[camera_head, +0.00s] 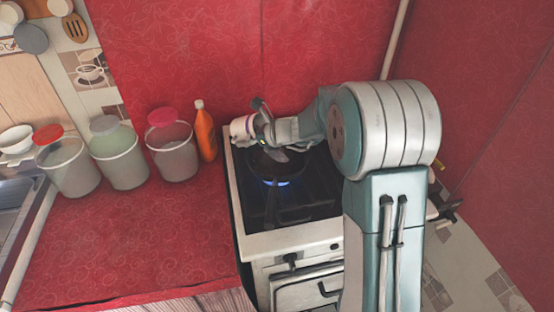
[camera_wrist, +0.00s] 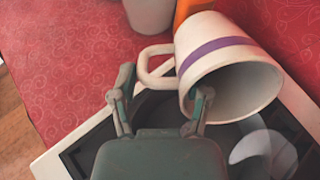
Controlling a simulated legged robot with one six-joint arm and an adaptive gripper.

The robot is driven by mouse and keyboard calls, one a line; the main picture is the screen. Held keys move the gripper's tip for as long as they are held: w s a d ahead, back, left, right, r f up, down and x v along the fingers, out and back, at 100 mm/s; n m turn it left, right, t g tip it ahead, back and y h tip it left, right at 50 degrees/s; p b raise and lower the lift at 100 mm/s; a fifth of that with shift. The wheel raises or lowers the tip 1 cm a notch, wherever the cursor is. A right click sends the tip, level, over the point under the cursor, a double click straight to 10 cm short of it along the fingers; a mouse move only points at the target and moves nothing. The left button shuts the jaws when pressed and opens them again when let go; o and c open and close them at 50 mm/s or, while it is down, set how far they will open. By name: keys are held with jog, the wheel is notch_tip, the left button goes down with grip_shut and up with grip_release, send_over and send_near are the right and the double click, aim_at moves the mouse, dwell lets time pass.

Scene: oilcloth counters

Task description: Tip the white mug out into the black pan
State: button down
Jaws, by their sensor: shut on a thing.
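The white mug (camera_head: 240,129) with a purple band is held above the back left of the stove. In the wrist view the mug (camera_wrist: 215,50) lies tilted on its side, its mouth facing down and right; its inside looks empty where visible. My gripper (camera_wrist: 160,88) is shut on the mug at its handle side; the exact contact is partly hidden. My gripper also shows in the head view (camera_head: 261,123). The black pan (camera_head: 268,176) sits on the stove over a blue flame, just below and right of the mug. A pale shape shows over the pan.
The stove (camera_head: 290,243) has black grates. To its left, an orange bottle (camera_head: 205,135) and several lidded containers, including one with a pink lid (camera_head: 172,150), stand on the red counter (camera_head: 150,235). A red wall is close behind. The counter's front is clear.

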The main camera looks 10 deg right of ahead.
aim_at(237, 127)
jog(key=shift+w+a+r+g+h+b, duration=0.15)
jog(key=shift+a+r+g+h+b, duration=0.1)
jog(key=shift+g+h+b, duration=0.25)
jog(key=shift+w+a+r+g+h+b, duration=0.1)
jog(key=shift+w+r+g+h+b, duration=0.15)
jog(key=shift+g+h, duration=0.45)
jog(key=shift+w+a+r+g+h+b, duration=0.1)
jog(key=shift+a+r+g+h+b, duration=0.15)
jog(key=shift+g+h+b, duration=0.25)
jog(key=shift+w+a+r+g+h, duration=0.45)
jog(key=shift+w+a+g+h, duration=0.1)
jog(key=shift+h, duration=0.15)
jog(key=shift+w+a+f+g+h+b, duration=0.3)
jog(key=shift+w+a+g+h+b, duration=0.55)
jog(key=shift+h, duration=0.25)
jog(key=shift+w+a+f+g+h+b, duration=0.25)
jog(key=shift+w+a+g+h+b, duration=0.6)
jog(key=shift+h, duration=0.25)
jog(key=shift+s, duration=0.15)
